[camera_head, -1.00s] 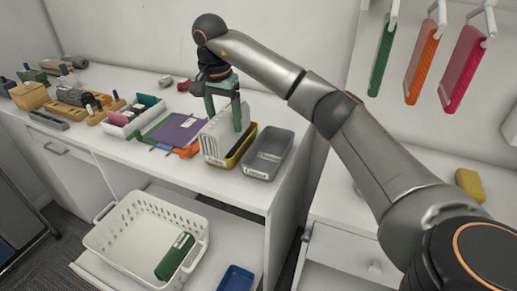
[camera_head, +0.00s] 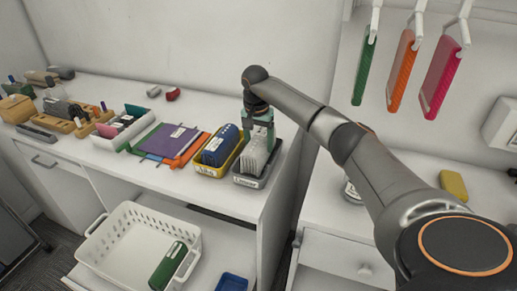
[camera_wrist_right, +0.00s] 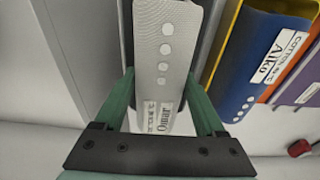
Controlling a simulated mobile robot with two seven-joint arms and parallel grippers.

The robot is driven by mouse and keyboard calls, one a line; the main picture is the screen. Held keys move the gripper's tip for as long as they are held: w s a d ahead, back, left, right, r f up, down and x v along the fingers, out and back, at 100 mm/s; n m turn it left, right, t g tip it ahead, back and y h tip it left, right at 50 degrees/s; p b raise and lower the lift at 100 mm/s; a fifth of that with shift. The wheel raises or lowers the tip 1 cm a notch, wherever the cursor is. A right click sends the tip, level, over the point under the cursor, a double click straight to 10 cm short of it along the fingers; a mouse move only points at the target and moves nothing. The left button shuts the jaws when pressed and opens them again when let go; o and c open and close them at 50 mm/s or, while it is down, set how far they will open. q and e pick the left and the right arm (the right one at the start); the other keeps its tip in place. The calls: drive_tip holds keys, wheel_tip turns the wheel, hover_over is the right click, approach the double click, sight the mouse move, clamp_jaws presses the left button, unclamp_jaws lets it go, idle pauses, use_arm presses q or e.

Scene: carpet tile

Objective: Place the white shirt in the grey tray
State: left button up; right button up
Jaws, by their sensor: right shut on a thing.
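The white shirt (camera_head: 258,152) is a folded, pale, ribbed block with a label that shows in the wrist view (camera_wrist_right: 163,60). My right gripper (camera_head: 260,137), with green fingers, is shut on its upper part. The shirt stands upright over the grey tray (camera_head: 250,183), and its lower part appears to be within the rim. Whether it touches the tray's floor cannot be told. The gripper also shows in the wrist view (camera_wrist_right: 160,110), a finger on each side of the shirt. My left gripper is out of view.
Left of the grey tray, a yellow tray (camera_head: 209,172) holds a blue folded item (camera_head: 220,146). Purple and orange folders (camera_head: 170,142) lie further left. The counter edge is close in front. A white basket (camera_head: 125,246) stands below.

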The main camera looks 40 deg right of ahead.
drive_tip(key=shift+a+f, duration=0.1)
drive_tip(key=shift+f, duration=1.25)
drive_tip(key=shift+f, duration=0.1)
drive_tip(key=o, duration=1.2)
drive_tip(key=shift+o, duration=0.2)
